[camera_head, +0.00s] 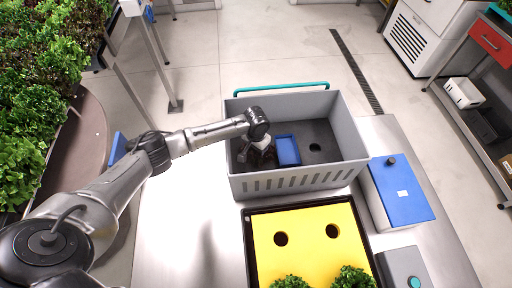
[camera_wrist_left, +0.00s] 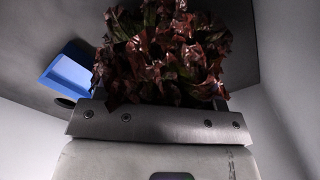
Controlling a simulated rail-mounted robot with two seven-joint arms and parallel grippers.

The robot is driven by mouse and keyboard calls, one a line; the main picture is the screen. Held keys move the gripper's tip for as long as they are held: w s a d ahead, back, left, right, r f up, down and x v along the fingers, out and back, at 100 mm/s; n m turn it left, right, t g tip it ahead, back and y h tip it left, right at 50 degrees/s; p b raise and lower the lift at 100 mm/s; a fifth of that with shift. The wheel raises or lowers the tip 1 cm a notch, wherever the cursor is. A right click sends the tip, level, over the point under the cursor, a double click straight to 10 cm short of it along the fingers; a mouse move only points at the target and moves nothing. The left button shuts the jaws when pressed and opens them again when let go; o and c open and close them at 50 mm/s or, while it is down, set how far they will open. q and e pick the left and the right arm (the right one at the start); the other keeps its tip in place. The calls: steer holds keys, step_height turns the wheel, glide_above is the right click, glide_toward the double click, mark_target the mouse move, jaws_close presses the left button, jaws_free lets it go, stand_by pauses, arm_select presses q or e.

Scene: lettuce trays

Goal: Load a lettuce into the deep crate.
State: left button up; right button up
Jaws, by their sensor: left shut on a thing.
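The deep crate (camera_head: 345,172) is a grey open box with a slotted front wall, standing on the steel table. My left gripper (camera_head: 258,154) reaches down inside it at the left. It is shut on a dark red lettuce (camera_wrist_left: 165,50), whose leaves fill the upper middle of the left wrist view. In the head view the lettuce is small and dark, mostly covered by the gripper. I cannot tell whether it touches the crate floor. My right gripper is out of view.
A blue piece (camera_head: 287,150) lies in the crate beside my left gripper. In front is a yellow tray (camera_head: 308,222) with open holes and green lettuces (camera_head: 352,279). A blue-lidded box (camera_head: 402,190) stands right of the crate. Leafy plants (camera_head: 40,80) fill the left side.

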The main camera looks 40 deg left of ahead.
arm_select(q)
steer(key=shift+f, duration=0.55)
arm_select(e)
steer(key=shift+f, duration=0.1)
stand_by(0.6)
arm_select(q)
steer(key=o, duration=1.2)
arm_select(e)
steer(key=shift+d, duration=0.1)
arm_select(q)
steer(key=shift+r, duration=0.1)
step_height(320, 180, up, 2)
steer(key=p, duration=0.3)
steer(key=shift+r, duration=0.25)
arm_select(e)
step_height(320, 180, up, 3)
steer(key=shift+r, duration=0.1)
arm_select(q)
step_height(320, 180, up, 2)
steer(key=p, duration=0.2)
steer(key=shift+r+p, duration=0.2)
steer(key=shift+p, duration=0.15)
steer(key=shift+r+p, duration=0.95)
steer(key=shift+r, duration=0.05)
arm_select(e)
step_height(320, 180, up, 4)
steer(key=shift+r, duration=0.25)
